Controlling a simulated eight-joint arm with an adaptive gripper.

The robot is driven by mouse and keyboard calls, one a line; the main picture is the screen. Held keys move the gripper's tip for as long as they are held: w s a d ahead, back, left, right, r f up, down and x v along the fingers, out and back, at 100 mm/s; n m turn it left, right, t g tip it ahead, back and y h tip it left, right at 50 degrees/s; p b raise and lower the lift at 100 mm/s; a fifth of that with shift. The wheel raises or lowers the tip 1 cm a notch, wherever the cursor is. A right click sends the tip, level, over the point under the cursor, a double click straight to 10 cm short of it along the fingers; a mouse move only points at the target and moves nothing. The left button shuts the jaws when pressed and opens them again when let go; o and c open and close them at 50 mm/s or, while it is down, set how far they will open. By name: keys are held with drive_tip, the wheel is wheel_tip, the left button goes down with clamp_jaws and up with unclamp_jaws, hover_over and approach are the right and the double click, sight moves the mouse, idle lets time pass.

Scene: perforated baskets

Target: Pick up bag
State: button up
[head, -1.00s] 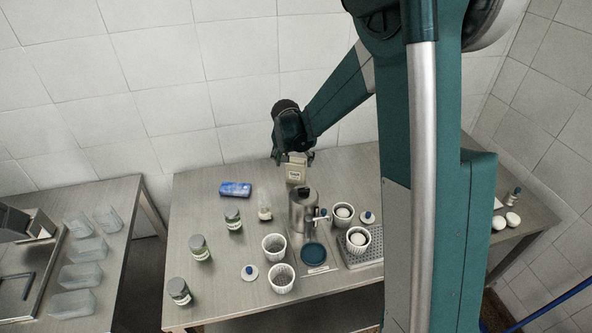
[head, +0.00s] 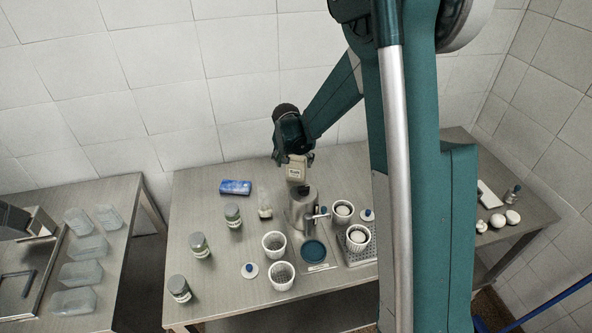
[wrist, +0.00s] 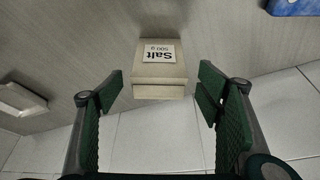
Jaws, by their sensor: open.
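The bag (wrist: 159,66) is a beige pack with a white label reading "Salt 500 g" in the wrist view. It stands on the table behind the metal pot, and it also shows in the head view (head: 297,171). My gripper (wrist: 159,98) is open, with one green finger on each side of the bag's near end. Gaps show between the bag and both fingers, and nothing is held. In the head view, my gripper (head: 294,156) is right at the bag and partly covers its top.
A blue pack (head: 235,187) lies left of the bag. A metal pot (head: 302,208) stands just in front of it. White perforated baskets (head: 281,275), several jars (head: 199,245) and a drip tray (head: 357,249) occupy the table front. The table's left back is clear.

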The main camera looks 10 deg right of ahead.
idle(0.4)
drive_tip(key=shift+x, duration=2.6)
drive_tip(key=shift+d, duration=0.1)
drive_tip(key=shift+c, duration=0.6)
drive_tip(key=c, duration=1.2)
